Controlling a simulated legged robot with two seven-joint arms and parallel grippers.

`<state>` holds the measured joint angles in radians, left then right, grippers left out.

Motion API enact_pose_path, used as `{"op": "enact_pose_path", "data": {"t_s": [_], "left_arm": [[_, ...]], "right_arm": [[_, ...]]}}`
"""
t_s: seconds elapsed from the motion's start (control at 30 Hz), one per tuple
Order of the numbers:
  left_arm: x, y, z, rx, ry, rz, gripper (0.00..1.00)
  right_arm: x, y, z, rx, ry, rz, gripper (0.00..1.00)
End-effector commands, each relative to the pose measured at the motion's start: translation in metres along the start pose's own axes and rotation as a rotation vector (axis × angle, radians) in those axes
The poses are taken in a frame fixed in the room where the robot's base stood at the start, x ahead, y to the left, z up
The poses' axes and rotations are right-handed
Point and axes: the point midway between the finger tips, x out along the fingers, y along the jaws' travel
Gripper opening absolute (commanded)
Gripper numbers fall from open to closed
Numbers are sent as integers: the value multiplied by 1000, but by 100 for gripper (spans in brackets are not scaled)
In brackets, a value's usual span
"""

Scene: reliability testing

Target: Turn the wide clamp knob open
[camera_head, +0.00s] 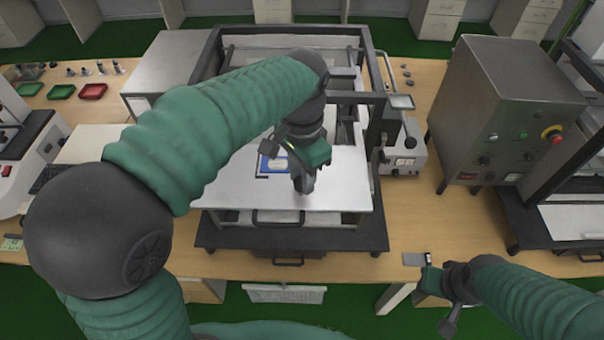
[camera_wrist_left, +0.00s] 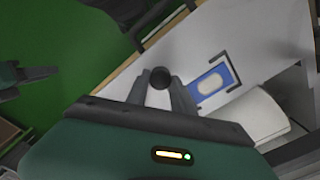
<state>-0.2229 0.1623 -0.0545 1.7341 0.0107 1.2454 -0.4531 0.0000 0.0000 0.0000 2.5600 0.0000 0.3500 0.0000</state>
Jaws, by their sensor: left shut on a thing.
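My left gripper (camera_head: 303,186) reaches down over the white plate of the black-framed test machine. In the left wrist view a dark round knob (camera_wrist_left: 160,77) sits between the tips of my left gripper (camera_wrist_left: 161,84), which is shut on it. In the head view my own fingers and wrist mostly hide the knob. My right gripper (camera_head: 438,294) is open and empty beyond the table's front edge, at the lower right.
A blue card with a pale oval (camera_head: 272,165) lies on the white plate (camera_head: 235,192), left of my left gripper. The machine's black frame (camera_head: 373,110) surrounds the plate. A grey control box (camera_head: 500,100) with a red button stands to the right.

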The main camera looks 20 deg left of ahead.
Motion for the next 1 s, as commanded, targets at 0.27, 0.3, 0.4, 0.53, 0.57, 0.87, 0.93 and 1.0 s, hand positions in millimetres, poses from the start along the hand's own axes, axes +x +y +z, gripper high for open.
{"op": "enact_pose_path", "data": {"t_s": [0.27, 0.3, 0.4, 0.53, 0.57, 0.87, 0.93, 1.0], "left_arm": [[-2, -2, 1, -6, 1, -3, 0], [-2, -2, 1, -10, 1, -3, 0], [-3, -2, 1, -31, 1, -4, 0], [-4, -2, 1, -82, 2, -5, 0], [-4, -2, 0, -99, 2, -5, 0], [-5, -2, 0, -335, 4, -5, 0], [-6, -2, 0, -401, 5, -5, 0], [-6, -2, 0, -468, 5, -5, 0]], "right_arm": [[-1, 0, 0, 0, 0, 0, 33], [-1, 0, 0, 0, 0, 0, 33], [-2, 0, -1, 0, 0, 0, 33], [-5, 0, -1, 0, 0, 0, 33], [-6, 0, -2, 0, 0, 0, 33], [-17, 0, -4, 0, 0, 0, 33], [-20, 0, -5, 0, 0, 0, 33], [-23, 0, -5, 0, 0, 0, 33]]}}
